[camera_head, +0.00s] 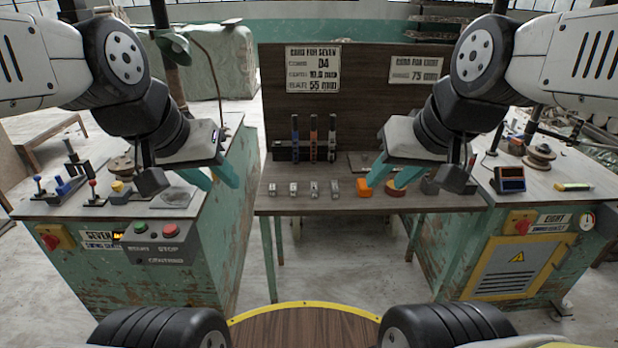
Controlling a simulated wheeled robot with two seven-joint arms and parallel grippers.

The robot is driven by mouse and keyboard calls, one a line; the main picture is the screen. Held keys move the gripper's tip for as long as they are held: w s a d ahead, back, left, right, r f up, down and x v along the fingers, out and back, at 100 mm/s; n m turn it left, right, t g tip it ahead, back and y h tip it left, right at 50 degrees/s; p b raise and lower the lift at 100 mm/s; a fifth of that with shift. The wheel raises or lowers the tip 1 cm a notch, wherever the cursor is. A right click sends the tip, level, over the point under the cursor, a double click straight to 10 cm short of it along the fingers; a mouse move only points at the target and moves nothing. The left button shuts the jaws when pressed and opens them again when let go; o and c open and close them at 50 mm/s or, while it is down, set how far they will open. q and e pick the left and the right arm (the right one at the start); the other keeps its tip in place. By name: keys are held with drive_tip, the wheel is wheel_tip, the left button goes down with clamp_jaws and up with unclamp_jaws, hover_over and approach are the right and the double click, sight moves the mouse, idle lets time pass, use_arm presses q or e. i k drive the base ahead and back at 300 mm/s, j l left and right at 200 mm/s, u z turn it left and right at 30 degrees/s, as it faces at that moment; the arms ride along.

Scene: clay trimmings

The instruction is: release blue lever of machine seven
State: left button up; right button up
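Machine seven (225,240) is the worn green cabinet at the left, with a "SEVEN" plate on its front. Small levers stand on its top at the far left. My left gripper (212,178) is open and empty, with teal fingers, over the right side of machine seven, well right of the levers. My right gripper (391,172) is open over the middle table, apparently empty.
The middle table (290,206) holds small metal pieces, an orange block (364,188) and a rack of colored tools (313,140) before a board with notices. Machine eight (510,255) stands at the right. Machine seven's front has green and red buttons (169,230) and a red-yellow switch (52,238).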

sight(37, 178)
drive_tip(key=u, duration=1.7)
drive_tip(key=i+l, duration=0.15)
drive_tip(key=i, duration=0.25)
drive_tip(key=i+l+u, duration=0.1)
drive_tip(key=i, duration=0.35)
drive_tip(key=i+l+u, duration=0.1)
drive_tip(key=i, duration=0.3)
